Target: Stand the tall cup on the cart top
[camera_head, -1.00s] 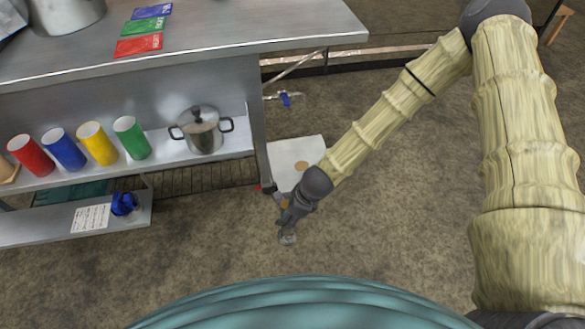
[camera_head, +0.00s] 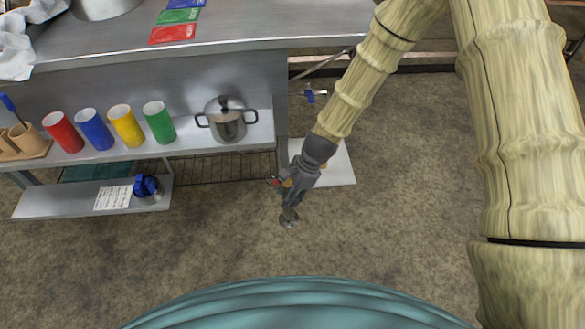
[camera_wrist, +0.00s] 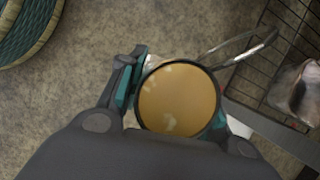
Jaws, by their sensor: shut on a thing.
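My gripper (camera_head: 288,203) hangs low over the floor, shut on a round vessel that I take to be the tall cup. In the wrist view the cup (camera_wrist: 178,100) has a dark rim and a round amber surface, between the two teal-padded fingers; its height is hidden. A white flat panel (camera_head: 338,168), possibly the cart top, lies just behind and right of the gripper, partly covered by my arm.
A steel table (camera_head: 245,30) stands behind, bearing coloured cards. Its lower shelf holds red, blue, yellow and green (camera_head: 159,122) cylinders and a lidded pot (camera_head: 227,120). A wire rack (camera_head: 230,170) lies left of the panel. Open floor (camera_head: 400,220) lies to the right.

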